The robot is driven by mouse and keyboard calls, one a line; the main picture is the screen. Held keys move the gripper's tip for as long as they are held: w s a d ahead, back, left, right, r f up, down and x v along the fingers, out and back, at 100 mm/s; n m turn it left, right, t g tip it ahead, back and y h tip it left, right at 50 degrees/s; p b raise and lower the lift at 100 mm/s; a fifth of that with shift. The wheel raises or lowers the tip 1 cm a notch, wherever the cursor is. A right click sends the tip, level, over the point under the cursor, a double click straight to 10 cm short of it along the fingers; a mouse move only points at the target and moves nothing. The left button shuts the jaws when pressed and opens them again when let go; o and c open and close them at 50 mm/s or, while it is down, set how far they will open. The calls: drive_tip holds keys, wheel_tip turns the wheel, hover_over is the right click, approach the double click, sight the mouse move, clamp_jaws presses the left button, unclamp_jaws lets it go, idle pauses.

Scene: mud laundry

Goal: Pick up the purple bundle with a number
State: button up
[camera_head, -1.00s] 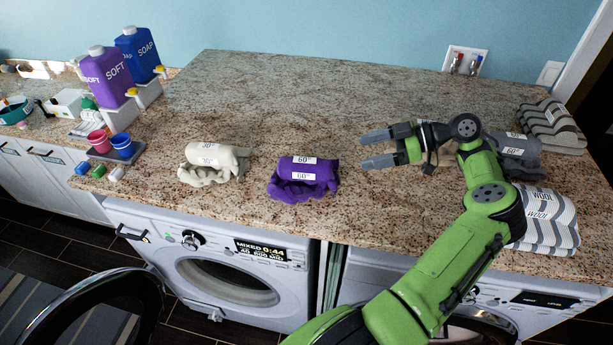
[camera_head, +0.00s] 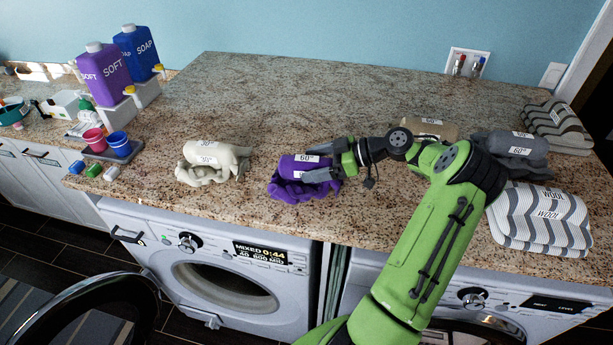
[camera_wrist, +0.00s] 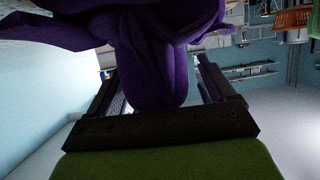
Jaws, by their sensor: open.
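The purple bundle (camera_head: 290,188), with a white "60" label, sits on the granite counter near its front edge. My gripper (camera_head: 312,168) is open at the bundle's right side, its fingers reaching over or around it and partly hiding its label. In the wrist view the purple bundle (camera_wrist: 160,50) fills the upper middle, with part of it between the two open fingers (camera_wrist: 165,90). Whether the fingers touch the cloth cannot be told.
A cream bundle labelled "30" (camera_head: 212,160) lies to the left. Beige (camera_head: 425,129), dark grey (camera_head: 512,150) and striped "WOOL" (camera_head: 540,215) bundles lie to the right. Soap bottles (camera_head: 105,72) and cups (camera_head: 93,141) stand at far left. The counter (camera_head: 300,100) behind is clear.

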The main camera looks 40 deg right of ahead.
drive_tip(key=shift+s, duration=0.1)
drive_tip(key=shift+c, duration=1.4)
drive_tip(key=c, duration=0.9)
